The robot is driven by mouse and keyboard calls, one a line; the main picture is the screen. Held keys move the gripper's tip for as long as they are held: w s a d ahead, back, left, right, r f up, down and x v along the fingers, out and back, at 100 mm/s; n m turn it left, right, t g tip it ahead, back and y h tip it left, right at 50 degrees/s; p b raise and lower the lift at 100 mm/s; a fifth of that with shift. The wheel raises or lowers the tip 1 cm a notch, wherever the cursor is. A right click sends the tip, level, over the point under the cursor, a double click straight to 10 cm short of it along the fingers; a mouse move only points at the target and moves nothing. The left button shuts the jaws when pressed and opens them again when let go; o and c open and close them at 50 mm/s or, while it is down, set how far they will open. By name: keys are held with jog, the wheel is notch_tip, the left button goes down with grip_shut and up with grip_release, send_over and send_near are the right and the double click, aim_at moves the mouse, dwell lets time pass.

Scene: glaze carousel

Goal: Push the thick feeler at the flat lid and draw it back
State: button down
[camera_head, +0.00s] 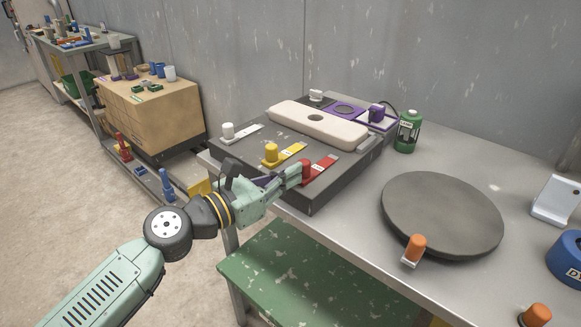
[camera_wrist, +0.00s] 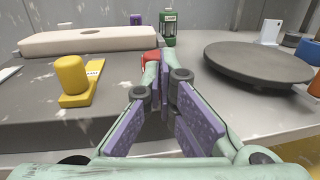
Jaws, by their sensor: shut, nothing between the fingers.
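A flat cream lid (camera_head: 345,132) with a round hole lies on a dark grey block (camera_head: 245,152). Three feelers with knobs and labelled strips lie in front of it: white (camera_head: 228,131), yellow (camera_head: 271,153) and red (camera_head: 322,168). I cannot read which label marks the thick one. My gripper (camera_head: 301,172) is shut and empty, its tips at the near side of the red knob; I cannot tell whether they touch. In the wrist view the fingertips (camera_wrist: 164,68) partly hide the red feeler (camera_wrist: 151,57). The yellow feeler (camera_wrist: 72,78) and lid (camera_wrist: 90,41) show to their left.
A purple fixture (camera_head: 377,114) and a green bottle (camera_head: 408,132) stand behind the block. A dark round turntable (camera_head: 441,212) is to the right, with an orange-knobbed piece (camera_head: 415,249) at its near edge. A green lower shelf (camera_head: 300,282) lies below the table's front edge.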

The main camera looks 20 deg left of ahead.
aim_at(305, 163)
dwell(0.3)
jog(key=shift+w+d+f+b, duration=0.1)
jog(key=shift+f+b, duration=0.05)
jog(key=shift+b, duration=0.2)
jog(key=b+x, duration=0.4)
jog(key=shift+w+a+f, duration=0.15)
jog(key=shift+w+a, duration=0.05)
jog(key=shift+w, duration=0.35)
jog(key=shift+r, duration=0.4)
